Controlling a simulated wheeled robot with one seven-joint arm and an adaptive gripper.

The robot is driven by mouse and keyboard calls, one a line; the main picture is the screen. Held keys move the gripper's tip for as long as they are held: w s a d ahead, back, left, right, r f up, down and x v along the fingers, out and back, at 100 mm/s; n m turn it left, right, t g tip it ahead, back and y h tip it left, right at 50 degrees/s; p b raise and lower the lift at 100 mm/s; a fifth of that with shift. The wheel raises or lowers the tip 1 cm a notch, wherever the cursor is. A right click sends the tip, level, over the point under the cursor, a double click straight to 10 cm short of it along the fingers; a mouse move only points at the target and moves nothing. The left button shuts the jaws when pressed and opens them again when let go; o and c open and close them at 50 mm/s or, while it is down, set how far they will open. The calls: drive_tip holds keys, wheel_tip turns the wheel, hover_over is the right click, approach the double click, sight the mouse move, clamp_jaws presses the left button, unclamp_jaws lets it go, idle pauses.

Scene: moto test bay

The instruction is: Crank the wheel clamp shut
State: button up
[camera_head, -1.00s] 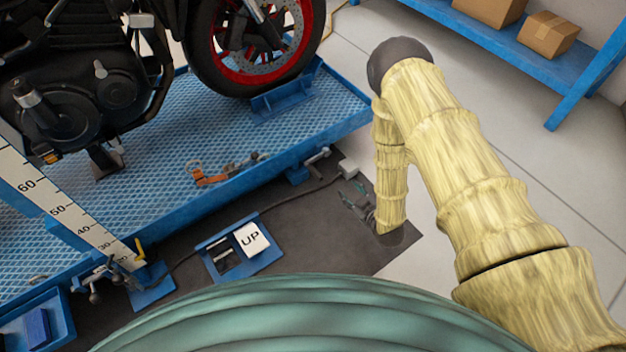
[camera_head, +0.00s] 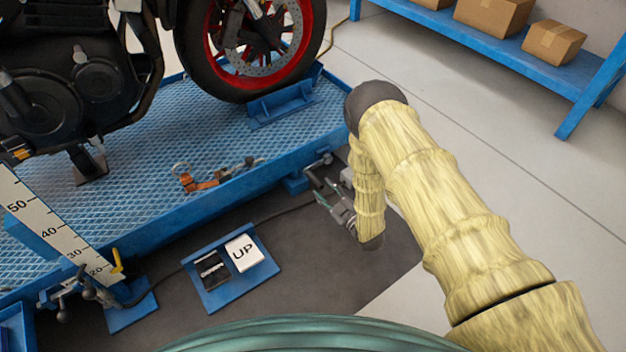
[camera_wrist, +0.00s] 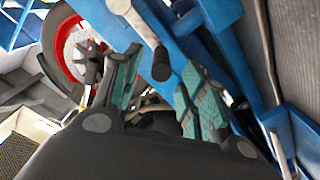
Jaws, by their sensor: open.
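The wheel clamp (camera_head: 283,104) is a blue bracket under the motorcycle's front wheel (camera_head: 255,45) on the blue lift. A grey crank handle (camera_head: 316,171) sticks out from the lift's near side below the clamp. In the wrist view the crank shows as a metal arm with a dark grip (camera_wrist: 161,66). My gripper (camera_head: 335,203) is open and close to the crank, just in front of it in the head view. In the wrist view my gripper (camera_wrist: 162,84) has its green-padded fingers spread on either side of the grip's end. Whether they touch it I cannot tell.
The blue lift edge (camera_head: 200,215) runs close beside my gripper. A foot pedal marked UP (camera_head: 243,254) lies on the dark mat. An orange strap (camera_head: 205,181) lies on the deck. A blue shelf (camera_head: 520,55) with cardboard boxes stands at the back right.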

sight(308, 170)
drive_tip(key=b+x, duration=0.3)
drive_tip(key=x, duration=0.5)
clamp_jaws()
drive_tip(key=shift+d, duration=0.2)
